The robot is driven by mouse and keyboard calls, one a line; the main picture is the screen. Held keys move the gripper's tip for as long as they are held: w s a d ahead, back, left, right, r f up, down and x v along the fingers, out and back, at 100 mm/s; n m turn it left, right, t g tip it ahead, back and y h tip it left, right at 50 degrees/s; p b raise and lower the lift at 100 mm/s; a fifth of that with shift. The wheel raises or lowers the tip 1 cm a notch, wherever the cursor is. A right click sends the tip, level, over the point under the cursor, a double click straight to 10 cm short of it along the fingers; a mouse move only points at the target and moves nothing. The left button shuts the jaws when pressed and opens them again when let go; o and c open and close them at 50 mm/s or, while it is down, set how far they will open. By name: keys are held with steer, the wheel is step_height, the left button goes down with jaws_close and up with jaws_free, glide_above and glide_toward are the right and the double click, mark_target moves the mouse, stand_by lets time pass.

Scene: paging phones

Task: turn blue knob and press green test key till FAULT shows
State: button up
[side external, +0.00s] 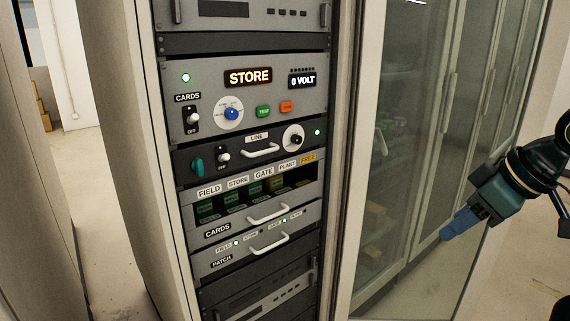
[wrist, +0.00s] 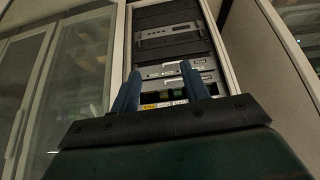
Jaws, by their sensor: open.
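The blue knob (side external: 231,114) sits on a round white dial on the upper grey panel in the side external view. The green test key (side external: 263,112) is just right of it, beside an orange key (side external: 287,107). A lit display above reads STORE (side external: 248,77), and a smaller one reads 0 VOLT (side external: 302,81). FAULT does not show on either. My gripper (side external: 459,226) is at the right, well away from the rack, with nothing in it. In the wrist view my gripper (wrist: 160,90) has its two blue fingers apart, pointing toward the rack.
Below are a LINE panel with a white handle (side external: 260,151), a teal knob (side external: 197,167) and a black dial (side external: 293,137). A CARDS drawer (side external: 268,212) holds labelled slots. A glass-fronted door (side external: 385,150) stands between my gripper and the rack's right side in the picture.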

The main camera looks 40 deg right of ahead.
steer(key=shift+s+f+m+g, duration=0.15)
steer(key=shift+s+f, duration=0.05)
steer(key=shift+s, duration=0.35)
steer(key=shift+s+f+m+g, duration=0.15)
steer(key=shift+s, duration=0.35)
steer(key=shift+w, duration=0.1)
steer(key=c, duration=0.7)
steer(key=shift+w+r, duration=0.2)
jaws_close()
steer(key=w+a+r+m+t, duration=0.1)
steer(key=w+r+m, duration=0.4)
steer(key=w, duration=0.6)
steer(key=w+a+r+m+t, duration=0.1)
steer(key=w+r+m+t, duration=0.2)
steer(key=w, duration=0.9)
steer(key=w+a+r+m+t, duration=0.1)
steer(key=w+r+m+t, duration=0.1)
steer(key=w+r+m, duration=0.5)
steer(key=w+m, duration=0.3)
steer(key=w, duration=0.1)
steer(key=shift+w+r, duration=0.15)
steer(key=shift+w, duration=0.1)
